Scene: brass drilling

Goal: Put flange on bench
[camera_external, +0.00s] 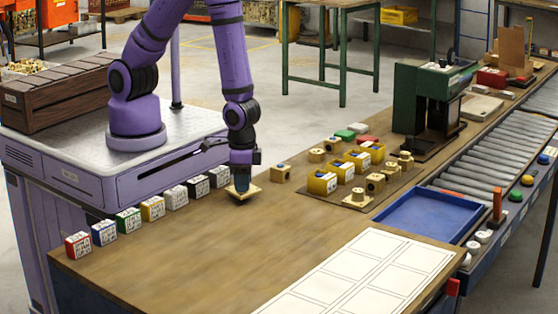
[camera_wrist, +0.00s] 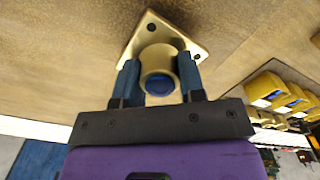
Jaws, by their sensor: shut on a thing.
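The flange (camera_external: 243,193) is a brass piece with a flat square plate and a round hub. In the wrist view the flange (camera_wrist: 152,32) shows its plate with corner holes and its hub between my two blue fingers. My gripper (camera_external: 241,178) is shut on the hub, with one finger on each side. The plate is low over the wooden bench (camera_external: 190,255), at or close to its surface; I cannot tell whether it touches. The hub's bore looks dark with a blue centre.
A row of coloured number blocks (camera_external: 153,208) stands along the bench's left edge. Yellow bins (camera_external: 322,182) and brass parts (camera_external: 375,183) sit to the right on a dark mat. A blue tray (camera_external: 430,214) and white grid sheet (camera_external: 365,275) lie nearer. The front-left bench is clear.

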